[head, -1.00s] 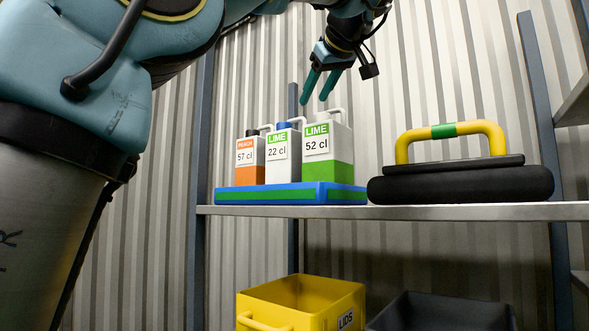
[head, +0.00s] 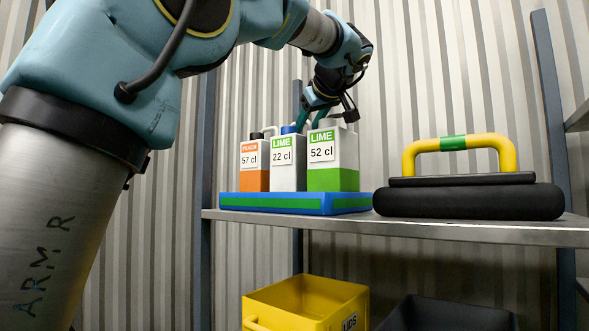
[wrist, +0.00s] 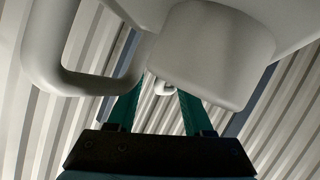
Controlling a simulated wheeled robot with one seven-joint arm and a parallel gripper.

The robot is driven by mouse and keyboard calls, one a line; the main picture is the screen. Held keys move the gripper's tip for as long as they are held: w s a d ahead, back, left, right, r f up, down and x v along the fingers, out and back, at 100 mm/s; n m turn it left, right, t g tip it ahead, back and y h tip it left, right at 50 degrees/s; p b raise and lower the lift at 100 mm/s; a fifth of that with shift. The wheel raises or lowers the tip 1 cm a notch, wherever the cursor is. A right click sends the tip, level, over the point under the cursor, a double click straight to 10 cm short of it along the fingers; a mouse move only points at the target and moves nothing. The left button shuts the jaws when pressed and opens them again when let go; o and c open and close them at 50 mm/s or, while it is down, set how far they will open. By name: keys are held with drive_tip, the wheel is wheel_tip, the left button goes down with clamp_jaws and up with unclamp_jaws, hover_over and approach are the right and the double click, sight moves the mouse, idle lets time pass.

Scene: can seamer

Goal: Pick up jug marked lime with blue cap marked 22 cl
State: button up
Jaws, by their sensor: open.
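The jug marked lime 22 cl (head: 287,178) is white with a green label and a blue cap (head: 288,129). It stands in the middle of a row of three in the head view. My gripper (head: 308,121) is open above the row, its teal fingers pointing down by the blue cap and the top of the 52 cl jug. Contact cannot be told. In the wrist view my open fingers (wrist: 160,105) have a small pale piece between them, too hidden to identify. A large grey cap and pale handle fill the near view there.
The lime 52 cl jug (head: 333,178) stands close on the right, the peach 57 cl jug (head: 254,181) on the left. All stand on a blue-green tray (head: 290,204) on a metal shelf (head: 450,227). A black case (head: 470,201) with a yellow handle is at right.

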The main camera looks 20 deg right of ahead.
drive_tip(key=shift+c, duration=0.2)
clamp_jaws()
idle(1.1)
